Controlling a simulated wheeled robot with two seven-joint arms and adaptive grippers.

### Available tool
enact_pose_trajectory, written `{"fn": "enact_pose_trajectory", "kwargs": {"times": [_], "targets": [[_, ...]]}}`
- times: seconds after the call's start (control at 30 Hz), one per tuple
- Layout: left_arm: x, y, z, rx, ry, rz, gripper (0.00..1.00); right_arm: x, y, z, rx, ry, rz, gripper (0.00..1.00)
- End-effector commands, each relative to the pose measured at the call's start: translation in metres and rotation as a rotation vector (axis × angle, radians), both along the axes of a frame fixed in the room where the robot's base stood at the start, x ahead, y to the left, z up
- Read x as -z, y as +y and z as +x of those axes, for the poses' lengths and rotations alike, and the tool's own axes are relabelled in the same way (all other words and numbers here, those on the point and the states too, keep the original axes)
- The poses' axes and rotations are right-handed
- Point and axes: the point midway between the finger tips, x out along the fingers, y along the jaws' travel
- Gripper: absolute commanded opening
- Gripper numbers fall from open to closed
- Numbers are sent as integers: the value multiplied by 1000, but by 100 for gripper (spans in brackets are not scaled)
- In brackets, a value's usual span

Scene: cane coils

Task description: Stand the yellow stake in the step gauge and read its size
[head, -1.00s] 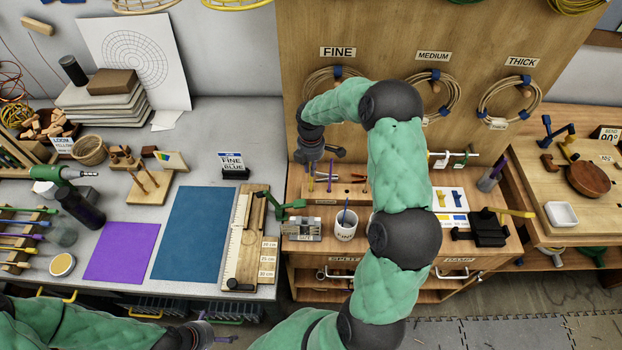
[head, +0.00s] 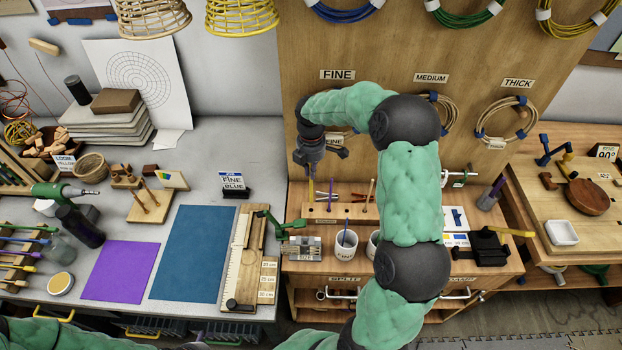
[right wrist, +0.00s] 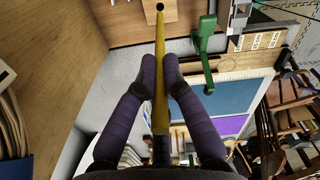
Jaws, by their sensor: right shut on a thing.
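My right gripper (head: 312,177) is shut on the yellow stake (head: 311,190), which points down over the left end of a wooden rack (head: 340,212) on the right bench. In the right wrist view both purple fingers (right wrist: 160,68) clasp the yellow stake (right wrist: 160,35); its far end is at or just short of a dark hole in the wood. I cannot tell whether it is inside. A grey stepped metal block (head: 301,248), which looks like the step gauge, sits at the bench's front left. My left arm shows only at the bottom edge; its gripper is out of frame.
Purple and orange stakes stand in the rack. A white cup (head: 344,246) stands right of the stepped block. A blue mat (head: 194,255) and a ruler board (head: 246,260) lie on the left table.

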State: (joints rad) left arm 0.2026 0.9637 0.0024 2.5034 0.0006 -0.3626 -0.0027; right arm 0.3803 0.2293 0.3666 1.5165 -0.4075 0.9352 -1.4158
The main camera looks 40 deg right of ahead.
Motion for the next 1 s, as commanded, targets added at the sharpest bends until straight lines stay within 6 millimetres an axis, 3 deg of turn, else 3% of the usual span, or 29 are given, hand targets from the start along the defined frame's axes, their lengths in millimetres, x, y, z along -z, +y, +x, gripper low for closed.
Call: {"fn": "enact_pose_trajectory", "kwargs": {"times": [0.27,0.8,1.0], "targets": [[-25,0,0,0,0,0,100,-26,12,-10,5,5,-5,0],[-123,0,0,0,0,0,100,-59,76,-72,29,4,-13,0],[-148,0,0,0,0,0,100,-67,97,-94,33,2,-4,0]]}}
